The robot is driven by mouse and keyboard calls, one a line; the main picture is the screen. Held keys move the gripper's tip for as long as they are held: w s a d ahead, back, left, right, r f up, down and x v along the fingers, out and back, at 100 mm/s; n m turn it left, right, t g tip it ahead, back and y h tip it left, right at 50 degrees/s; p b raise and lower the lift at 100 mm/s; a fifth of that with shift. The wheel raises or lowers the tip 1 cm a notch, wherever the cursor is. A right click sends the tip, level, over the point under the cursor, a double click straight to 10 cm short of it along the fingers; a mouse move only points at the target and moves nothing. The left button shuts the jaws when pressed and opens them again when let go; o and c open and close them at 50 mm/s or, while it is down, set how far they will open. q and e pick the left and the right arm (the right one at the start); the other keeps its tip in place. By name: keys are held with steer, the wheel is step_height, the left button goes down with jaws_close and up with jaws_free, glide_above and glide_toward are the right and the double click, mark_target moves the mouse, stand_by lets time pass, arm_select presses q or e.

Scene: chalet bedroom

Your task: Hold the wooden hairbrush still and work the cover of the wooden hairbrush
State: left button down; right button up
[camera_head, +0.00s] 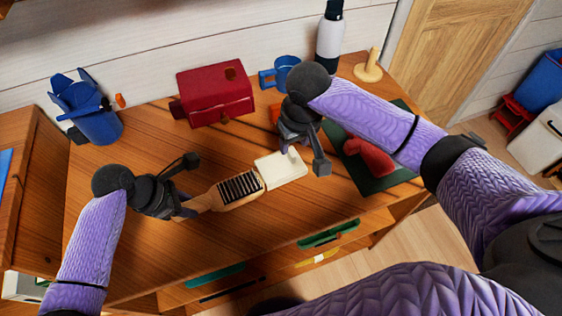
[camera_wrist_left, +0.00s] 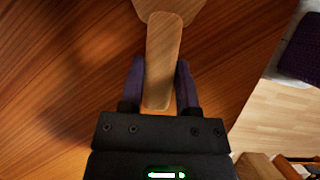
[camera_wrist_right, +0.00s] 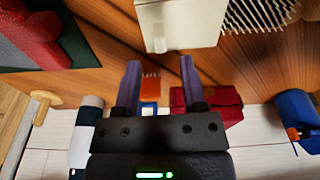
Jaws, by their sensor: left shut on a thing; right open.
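The wooden hairbrush (camera_head: 239,188) lies on the wooden desk, dark bristles up, handle pointing left. My left gripper (camera_head: 188,205) is shut on its handle, which shows between the fingers in the left wrist view (camera_wrist_left: 162,60). The cream cover (camera_head: 281,168) sits at the brush's right end, against the bristles; part of the bristles is bare. I cannot tell how much it overlaps them. My right gripper (camera_head: 303,158) is open and empty close to the cover's far right side. The right wrist view shows the cover (camera_wrist_right: 178,24) beyond the spread fingertips.
A red box (camera_head: 215,95), blue mug (camera_head: 284,72), dark-topped bottle (camera_head: 329,42) and wooden peg stand (camera_head: 368,68) are at the back. A blue container (camera_head: 95,115) stands at left. The desk's front is mostly clear.

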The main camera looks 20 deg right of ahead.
mark_target(292, 154)
steer(key=shift+w+f, duration=0.2)
steer(key=shift+f, duration=0.9)
steer(key=shift+w+f, duration=0.15)
steer(key=shift+f, duration=0.95)
jaws_close()
steer(key=shift+s+a, duration=0.15)
steer(key=shift+a, duration=1.4)
steer(key=shift+s+a, duration=0.15)
steer(key=shift+a, duration=1.45)
steer(key=shift+s+a, duration=0.15)
steer(key=shift+a, duration=1.4)
steer(key=shift+o, duration=0.2)
jaws_free()
